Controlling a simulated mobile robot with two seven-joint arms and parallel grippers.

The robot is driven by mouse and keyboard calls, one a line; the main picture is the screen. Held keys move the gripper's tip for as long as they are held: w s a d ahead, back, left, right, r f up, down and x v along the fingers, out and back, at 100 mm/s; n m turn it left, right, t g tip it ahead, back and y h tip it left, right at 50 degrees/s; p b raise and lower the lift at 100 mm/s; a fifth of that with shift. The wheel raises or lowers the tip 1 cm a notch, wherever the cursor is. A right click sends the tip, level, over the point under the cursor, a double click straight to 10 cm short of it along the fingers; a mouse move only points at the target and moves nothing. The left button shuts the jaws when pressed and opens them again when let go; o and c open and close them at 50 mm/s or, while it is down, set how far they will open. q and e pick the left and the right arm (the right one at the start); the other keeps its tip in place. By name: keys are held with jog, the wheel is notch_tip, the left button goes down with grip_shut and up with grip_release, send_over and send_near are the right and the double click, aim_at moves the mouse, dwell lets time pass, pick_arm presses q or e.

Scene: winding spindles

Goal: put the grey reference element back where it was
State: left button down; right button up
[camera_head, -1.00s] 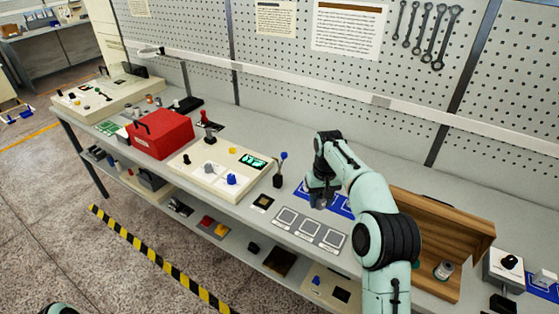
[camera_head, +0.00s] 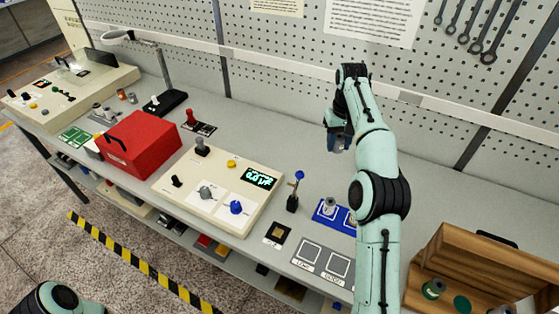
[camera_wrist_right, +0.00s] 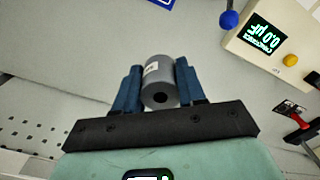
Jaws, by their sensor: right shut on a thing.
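My right gripper (camera_wrist_right: 160,90) is shut on a grey cylinder (camera_wrist_right: 159,78), the grey reference element, in the right wrist view. The cylinder has a pale label and a dark hole in its end. In the head view my right gripper (camera_head: 337,142) is raised over the back of the bench, apart from the top, and the arm partly hides it. A blue mat (camera_head: 318,217) lies below it with a small grey piece (camera_head: 329,205) on a white square. The arm covers the mat's right part. My left gripper is out of view.
A cream console (camera_head: 215,217) with a green display (camera_head: 261,179) stands left of the mat. A blue-knobbed lever (camera_head: 294,192) stands between them. Framed grey pads (camera_head: 322,257) lie in front. A wooden box (camera_head: 470,270) is at right, a red box (camera_head: 145,140) at left.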

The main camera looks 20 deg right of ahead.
jog(key=shift+w, duration=0.25)
send_over(328, 191)
notch_tip(328, 191, down, 14)
jog(key=shift+s+f, duration=0.1)
jog(key=shift+f, duration=2.75)
jog(key=shift+a+f, duration=0.1)
jog(key=o, duration=1.1)
jog(key=shift+f, duration=0.1)
jog(key=shift+o, duration=0.2)
